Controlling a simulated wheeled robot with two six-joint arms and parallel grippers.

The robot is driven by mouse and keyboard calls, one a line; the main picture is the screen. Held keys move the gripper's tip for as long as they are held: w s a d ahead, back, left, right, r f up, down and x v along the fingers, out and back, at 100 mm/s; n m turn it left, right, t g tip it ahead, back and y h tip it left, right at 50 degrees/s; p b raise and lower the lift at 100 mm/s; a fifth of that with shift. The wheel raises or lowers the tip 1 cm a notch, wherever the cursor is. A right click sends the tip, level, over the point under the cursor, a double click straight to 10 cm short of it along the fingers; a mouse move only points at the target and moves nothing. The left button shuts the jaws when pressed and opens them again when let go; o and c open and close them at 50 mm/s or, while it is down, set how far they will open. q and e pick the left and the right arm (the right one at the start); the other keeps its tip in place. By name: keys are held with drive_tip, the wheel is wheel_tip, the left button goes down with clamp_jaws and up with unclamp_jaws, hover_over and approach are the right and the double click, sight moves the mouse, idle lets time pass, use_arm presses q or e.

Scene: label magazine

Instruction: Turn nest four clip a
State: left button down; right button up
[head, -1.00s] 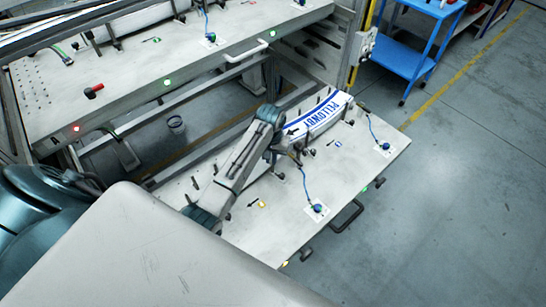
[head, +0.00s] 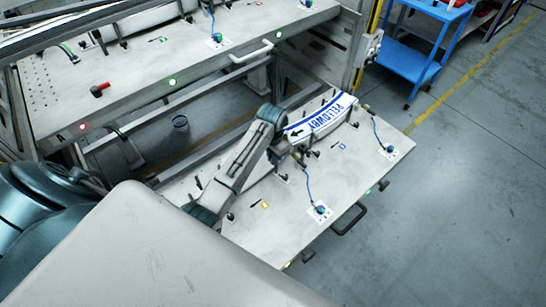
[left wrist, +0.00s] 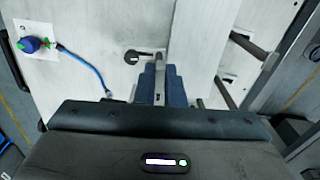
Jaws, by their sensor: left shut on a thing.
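My left gripper (head: 299,155) is low over the pulled-out drawer board (head: 288,222), at the near left end of the white label strip marked PELLOWBY (head: 322,118). In the left wrist view its two blue-grey fingers (left wrist: 162,72) are shut on a small clip (left wrist: 159,57). A dark round knob (left wrist: 132,57) shows at the clip's left. The fingers hide most of the clip, and its turn angle is hard to tell. No nest number is readable. My right gripper is not in view.
A blue knob with a blue cable (head: 321,210) stands on the board's front part, and another (head: 390,150) is farther right. Several dark pegs line the label. An upper shelf (head: 130,75) overhangs at the back left. The floor right of the board is clear.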

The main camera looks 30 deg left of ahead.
use_arm(q)
drive_tip(key=shift+w+a+r, duration=0.1)
drive_tip(key=shift+w+r, duration=0.05)
drive_tip(key=shift+r, duration=0.05)
drive_tip(key=c, duration=1.6)
unclamp_jaws()
drive_tip(key=shift+c, duration=0.2)
drive_tip(key=shift+o, duration=0.6)
drive_tip(key=shift+s, duration=0.2)
drive_tip(key=shift+w+r, duration=0.1)
drive_tip(key=shift+r, duration=0.15)
wheel_tip(320, 180, up, 6)
drive_tip(key=b, duration=0.2)
drive_tip(key=shift+b, duration=0.3)
wheel_tip(320, 180, up, 4)
drive_tip(key=shift+r+p, duration=0.2)
drive_tip(key=shift+p, duration=0.9)
